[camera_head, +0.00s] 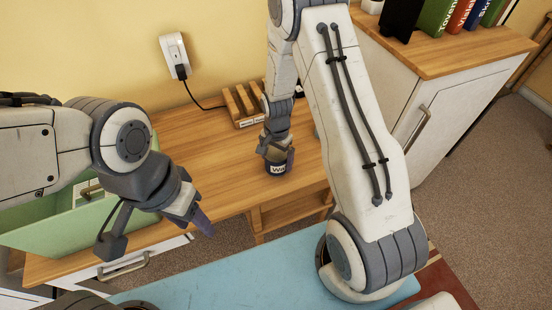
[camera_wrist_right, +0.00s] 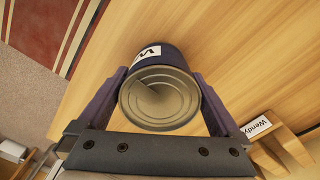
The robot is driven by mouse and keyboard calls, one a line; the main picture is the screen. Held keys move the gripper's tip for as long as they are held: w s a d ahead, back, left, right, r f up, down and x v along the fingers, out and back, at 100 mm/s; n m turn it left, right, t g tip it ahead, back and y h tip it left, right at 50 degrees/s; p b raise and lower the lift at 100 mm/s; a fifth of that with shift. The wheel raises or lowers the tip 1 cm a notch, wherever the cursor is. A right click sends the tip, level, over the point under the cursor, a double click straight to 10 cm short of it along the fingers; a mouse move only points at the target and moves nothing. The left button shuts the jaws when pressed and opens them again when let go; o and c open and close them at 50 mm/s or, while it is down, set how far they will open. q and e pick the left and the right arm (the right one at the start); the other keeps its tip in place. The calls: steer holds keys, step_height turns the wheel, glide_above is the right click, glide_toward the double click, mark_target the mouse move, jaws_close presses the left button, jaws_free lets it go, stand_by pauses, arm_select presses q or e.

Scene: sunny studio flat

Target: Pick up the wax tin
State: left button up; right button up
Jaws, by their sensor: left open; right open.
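The wax tin (camera_head: 277,169) is a small dark blue tin with a white label, standing on the wooden table top. In the right wrist view the tin (camera_wrist_right: 160,98) shows its round metal lid, with the blue side and white label beyond it. My right gripper (camera_head: 278,158) is directly over the tin. Its two purple fingers (camera_wrist_right: 160,95) lie on either side of the tin, open; whether they touch it I cannot tell. My left gripper (camera_head: 200,222) is at the left, away from the tin, its fingers seen side-on, and holds nothing that I can see.
A wooden slotted rack (camera_head: 243,104) with a name label stands behind the tin; it is close to the right finger in the wrist view (camera_wrist_right: 285,150). A white cabinet (camera_head: 450,110) is at the right.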

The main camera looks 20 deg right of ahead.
steer(key=shift+f, duration=0.4)
jaws_close()
steer(key=shift+r, duration=0.2)
